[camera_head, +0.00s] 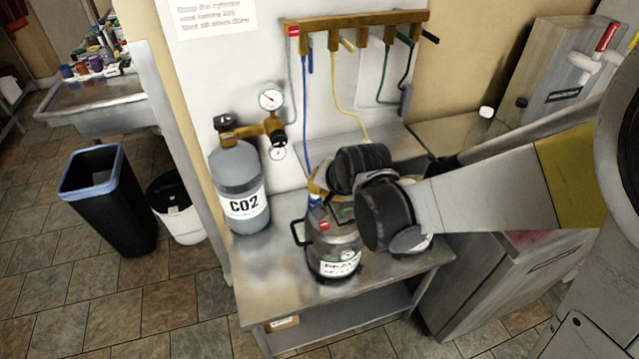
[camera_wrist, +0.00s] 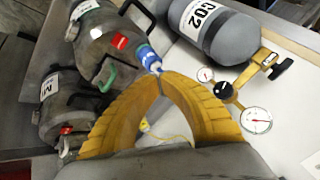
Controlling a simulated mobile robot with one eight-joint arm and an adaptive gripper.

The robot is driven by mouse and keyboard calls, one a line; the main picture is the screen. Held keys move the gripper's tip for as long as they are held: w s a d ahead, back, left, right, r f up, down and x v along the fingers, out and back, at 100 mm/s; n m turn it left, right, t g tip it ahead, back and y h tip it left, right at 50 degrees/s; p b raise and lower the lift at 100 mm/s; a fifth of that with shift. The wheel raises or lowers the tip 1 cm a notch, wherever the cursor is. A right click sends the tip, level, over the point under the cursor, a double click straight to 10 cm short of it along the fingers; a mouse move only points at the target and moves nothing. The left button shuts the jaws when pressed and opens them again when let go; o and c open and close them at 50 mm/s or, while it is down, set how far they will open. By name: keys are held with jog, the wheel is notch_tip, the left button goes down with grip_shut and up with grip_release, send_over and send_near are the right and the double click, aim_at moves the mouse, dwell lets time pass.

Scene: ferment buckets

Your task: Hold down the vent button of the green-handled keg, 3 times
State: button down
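A grey keg (camera_head: 335,250) with a white label, a red tag and black side handles stands on the metal bench. In the wrist view this keg (camera_wrist: 98,38) is at upper left, with a small green part (camera_wrist: 106,77) on its top and a blue-and-white fitting (camera_wrist: 147,57). A second keg (camera_wrist: 62,118) is below it; my arm mostly hides it in the head view. My gripper (camera_wrist: 162,76) has its yellow fingertips together, empty, close to the blue fitting. I cannot tell whether they touch it. I cannot make out the vent button.
A CO2 cylinder (camera_head: 238,178) with gauges (camera_head: 270,99) stands left of the kegs. The bench's front left (camera_head: 270,285) is clear. A black bin (camera_head: 112,205) is on the floor.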

aim_at(322, 223)
jog(key=shift+s+d, duration=0.1)
jog(key=shift+s, duration=0.1)
jog(key=shift+f, duration=0.1)
notch_tip(322, 223, down, 9)
jog(key=b, duration=0.7)
jog(key=shift+w+r, duration=0.1)
jog(key=shift+r, duration=0.1)
dwell(1.0)
jog(key=shift+f+b, duration=0.4)
jog(key=shift+b, duration=0.25)
jog(key=shift+f+b, duration=0.5)
jog(key=shift+f, duration=0.1)
dwell(0.4)
jog(key=shift+r, duration=0.15)
jog(key=shift+r+p, duration=0.8)
jog(key=shift+r, duration=0.1)
jog(key=shift+r, duration=0.1)
